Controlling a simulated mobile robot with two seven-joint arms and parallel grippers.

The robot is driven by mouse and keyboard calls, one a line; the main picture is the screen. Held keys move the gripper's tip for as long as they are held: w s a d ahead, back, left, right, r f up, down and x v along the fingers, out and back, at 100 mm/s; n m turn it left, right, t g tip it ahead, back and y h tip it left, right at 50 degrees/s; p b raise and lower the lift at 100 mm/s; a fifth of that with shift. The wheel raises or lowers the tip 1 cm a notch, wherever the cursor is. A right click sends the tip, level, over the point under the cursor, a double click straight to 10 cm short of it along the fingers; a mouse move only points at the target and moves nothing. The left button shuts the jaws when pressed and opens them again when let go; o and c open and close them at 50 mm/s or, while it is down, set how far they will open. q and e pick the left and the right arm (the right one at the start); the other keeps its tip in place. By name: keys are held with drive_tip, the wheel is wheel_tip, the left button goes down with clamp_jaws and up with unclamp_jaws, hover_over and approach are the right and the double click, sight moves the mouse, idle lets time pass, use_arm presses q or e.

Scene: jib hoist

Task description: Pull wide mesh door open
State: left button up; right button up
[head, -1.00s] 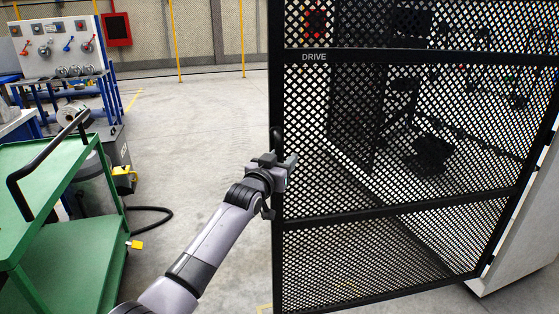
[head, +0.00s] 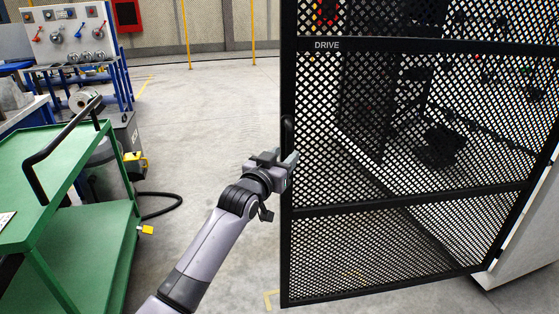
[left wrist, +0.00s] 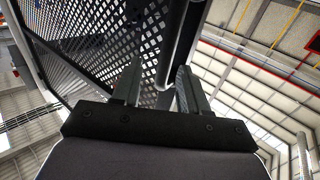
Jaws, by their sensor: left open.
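The wide mesh door (head: 410,120) is a black framed panel marked DRIVE and fills the right half of the head view. It stands at an angle, its near left edge out from the pale cabinet (head: 525,240) on the right. A dark upright handle (head: 288,135) is on its left edge. My left gripper (head: 287,160) is at that edge just below the handle, its fingers open. In the left wrist view the open fingers (left wrist: 158,88) point up toward the door's frame, with a dark bar (left wrist: 180,45) between or just beyond them; contact cannot be told. My right gripper is not in view.
A green cart (head: 75,210) with a black handle stands at the left, a grey bin and a black hose (head: 160,205) beside it. A workbench with a panel (head: 65,35) is behind. The floor (head: 205,115) between cart and door is clear.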

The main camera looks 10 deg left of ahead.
use_arm(q)
drive_tip(key=shift+s+a, duration=0.15)
drive_tip(key=shift+s, duration=0.8)
drive_tip(key=s+a+f+g+p, duration=0.1)
drive_tip(key=s+a+f+g, duration=0.2)
drive_tip(key=s+f, duration=1.5)
drive_tip(key=s+f+g, duration=0.1)
drive_tip(key=s+f, duration=0.2)
drive_tip(key=s, duration=0.3)
drive_tip(key=s+a+f+g+p, duration=0.1)
drive_tip(key=s+f, duration=0.2)
drive_tip(key=s, duration=0.4)
drive_tip(key=s+f+g+y, duration=0.1)
drive_tip(key=s+f+g, duration=0.1)
drive_tip(key=s+f, duration=0.2)
drive_tip(key=s, duration=0.2)
drive_tip(key=shift+s+a, duration=0.2)
drive_tip(key=shift+s, duration=0.15)
